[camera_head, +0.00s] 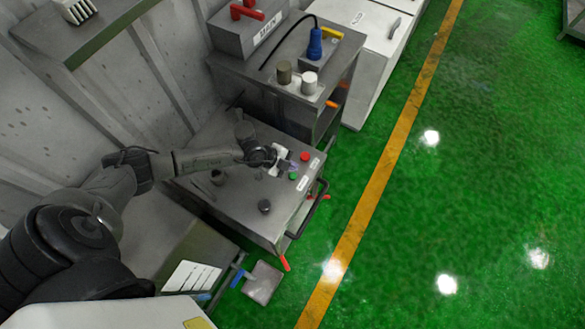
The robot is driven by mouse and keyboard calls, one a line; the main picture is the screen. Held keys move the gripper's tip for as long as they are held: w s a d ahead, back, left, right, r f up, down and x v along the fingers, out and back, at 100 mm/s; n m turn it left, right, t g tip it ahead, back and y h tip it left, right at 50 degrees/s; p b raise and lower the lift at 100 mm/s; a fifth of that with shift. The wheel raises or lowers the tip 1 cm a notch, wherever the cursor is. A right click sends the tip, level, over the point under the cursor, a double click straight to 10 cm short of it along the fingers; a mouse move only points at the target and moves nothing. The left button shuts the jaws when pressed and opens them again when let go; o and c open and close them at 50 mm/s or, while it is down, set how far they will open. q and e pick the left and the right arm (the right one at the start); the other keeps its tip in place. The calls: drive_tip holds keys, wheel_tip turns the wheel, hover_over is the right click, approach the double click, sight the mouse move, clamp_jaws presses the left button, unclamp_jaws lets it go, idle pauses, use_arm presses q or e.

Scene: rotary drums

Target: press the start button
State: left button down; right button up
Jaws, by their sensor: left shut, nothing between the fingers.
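A grey control box (238,205) stands against the wall, with buttons on its top near the right edge. A green button (293,176) and a red button (305,156) sit there, each beside a small white label too small to read. Which one is the start button I cannot read from its label. My left gripper (291,166) is shut and empty above the panel, its tip close to the green button. Whether it touches the button I cannot tell. My right gripper is not in view.
A dark knob (264,206) stands on the box top. Behind it a cabinet carries two cylinders and a blue plug (315,43) with a black cable. A dustpan-like plate (263,283) lies on the green floor.

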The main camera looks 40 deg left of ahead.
sight(292, 177)
use_arm(q)
wheel_tip(292, 177, down, 4)
drive_tip(key=b, duration=0.3)
drive_tip(key=shift+r, duration=0.25)
drive_tip(key=shift+f+b, duration=0.3)
drive_tip(key=shift+b, duration=0.1)
drive_tip(key=shift+f+b, duration=0.3)
drive_tip(key=shift+f, duration=0.55)
drive_tip(key=shift+f, duration=0.4)
idle(0.5)
